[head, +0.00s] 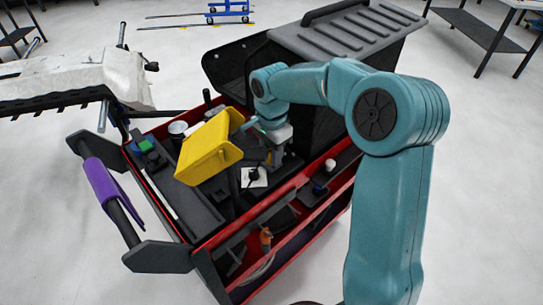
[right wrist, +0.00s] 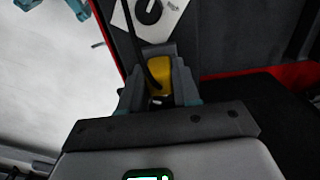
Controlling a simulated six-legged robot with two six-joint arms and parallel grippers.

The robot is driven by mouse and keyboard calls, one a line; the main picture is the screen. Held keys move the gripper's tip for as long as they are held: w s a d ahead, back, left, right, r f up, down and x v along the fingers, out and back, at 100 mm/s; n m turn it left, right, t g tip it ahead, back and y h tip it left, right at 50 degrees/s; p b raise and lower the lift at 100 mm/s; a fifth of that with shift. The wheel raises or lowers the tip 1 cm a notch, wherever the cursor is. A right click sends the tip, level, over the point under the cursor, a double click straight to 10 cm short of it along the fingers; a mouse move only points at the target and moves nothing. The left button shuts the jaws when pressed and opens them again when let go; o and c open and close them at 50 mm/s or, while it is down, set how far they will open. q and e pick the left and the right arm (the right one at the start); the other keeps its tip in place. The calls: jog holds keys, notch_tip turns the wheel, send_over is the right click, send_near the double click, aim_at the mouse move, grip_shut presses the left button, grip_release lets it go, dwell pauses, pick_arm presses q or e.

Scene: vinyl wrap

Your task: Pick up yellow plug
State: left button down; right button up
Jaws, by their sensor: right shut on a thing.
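The yellow plug (right wrist: 154,72) shows in the right wrist view between the two fingers of my right gripper (right wrist: 158,85). The fingers are shut on it, and a dark cable runs up from it. In the head view my right gripper (head: 277,145) points down into the red tool cart (head: 225,232); the plug is hard to make out there. My left gripper is not in view.
A yellow bin (head: 208,147) stands tilted on the cart, left of my right gripper. A white card with a black knob (head: 254,177) lies in front. A black lidded case (head: 340,40) is behind. A purple cloth (head: 106,188) hangs on the cart's handle.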

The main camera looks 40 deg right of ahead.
notch_tip(320, 180, up, 23)
jog(key=p, duration=0.8)
dwell(1.1)
